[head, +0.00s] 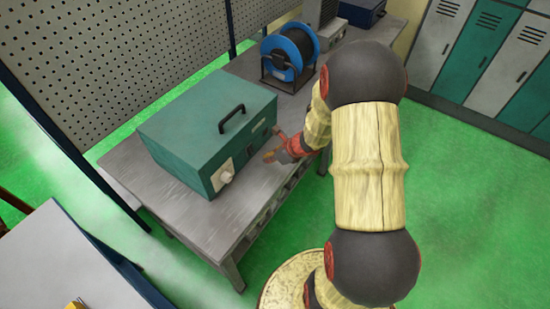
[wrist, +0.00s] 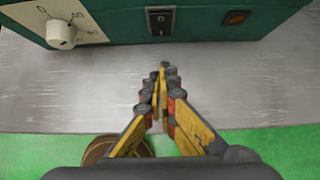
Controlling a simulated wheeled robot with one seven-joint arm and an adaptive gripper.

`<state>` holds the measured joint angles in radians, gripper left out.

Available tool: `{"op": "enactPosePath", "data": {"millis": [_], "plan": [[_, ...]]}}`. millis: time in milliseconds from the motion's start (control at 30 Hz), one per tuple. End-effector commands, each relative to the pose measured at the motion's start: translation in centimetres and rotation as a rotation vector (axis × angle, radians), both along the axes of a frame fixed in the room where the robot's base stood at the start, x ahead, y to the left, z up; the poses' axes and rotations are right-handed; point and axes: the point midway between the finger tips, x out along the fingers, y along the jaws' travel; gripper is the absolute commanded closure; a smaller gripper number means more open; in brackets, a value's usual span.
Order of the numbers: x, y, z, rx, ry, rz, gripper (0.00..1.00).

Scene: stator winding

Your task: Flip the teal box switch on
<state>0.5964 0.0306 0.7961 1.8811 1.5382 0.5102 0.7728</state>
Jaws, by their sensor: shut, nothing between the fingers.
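The teal box (head: 205,128) stands on the grey workbench, with a black handle on its lid. In the wrist view the front of the teal box (wrist: 120,22) fills the top. In the head view my gripper (head: 268,156) is beside the box's front face.
The grey workbench (head: 150,190) has bare top around the box. A blue cable reel (head: 290,50) stands behind the box on the bench. A perforated panel (head: 120,60) rises at the left, and lockers (head: 485,55) stand at the right.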

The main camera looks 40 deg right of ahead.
Motion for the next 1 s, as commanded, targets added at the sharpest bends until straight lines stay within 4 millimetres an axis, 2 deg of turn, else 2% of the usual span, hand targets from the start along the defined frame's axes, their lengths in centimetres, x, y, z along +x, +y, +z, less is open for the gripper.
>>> {"op": "enactPosePath", "data": {"millis": [67, 200, 400, 1000], "plan": [[0.9, 0.4, -1.5, 0.001, 0.001, 0.001, 1.0], [2.9, 1.1, -1.5, -0.001, -0.001, 0.003, 1.0], [4.3, 1.6, -1.7, 0.0, 0.0, 0.0, 1.0], [4.8, 1.7, -2.3, 0.008, -0.024, -0.001, 1.0]]}}
